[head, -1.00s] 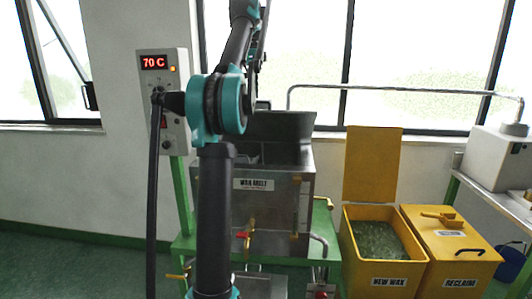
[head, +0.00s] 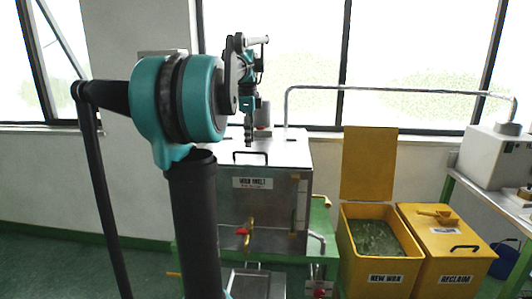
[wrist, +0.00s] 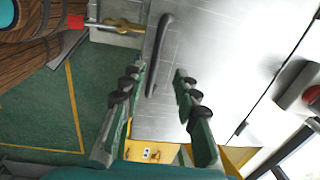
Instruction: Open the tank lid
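The steel wax melt tank (head: 275,205) stands on a green frame in the middle of the head view. Its lid (head: 288,146) lies flat and shut on top, with a dark bar handle (head: 264,153) near the front edge. My gripper (head: 249,142) points down just above the lid beside the handle. In the wrist view, my gripper (wrist: 159,72) is open and empty, with its two fingers apart. The handle (wrist: 157,58) shows between and beyond the fingertips, nearer the left finger. I cannot tell whether they touch. The lid (wrist: 215,50) fills the middle right.
Yellow new wax bin (head: 376,278), open with its lid (head: 369,165) upright, and yellow reclaim bin (head: 445,262), shut with a scoop on it, stand to the right. A bent pipe (head: 400,89) runs behind the tank. A brass valve (head: 248,232) sticks out of the tank's front.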

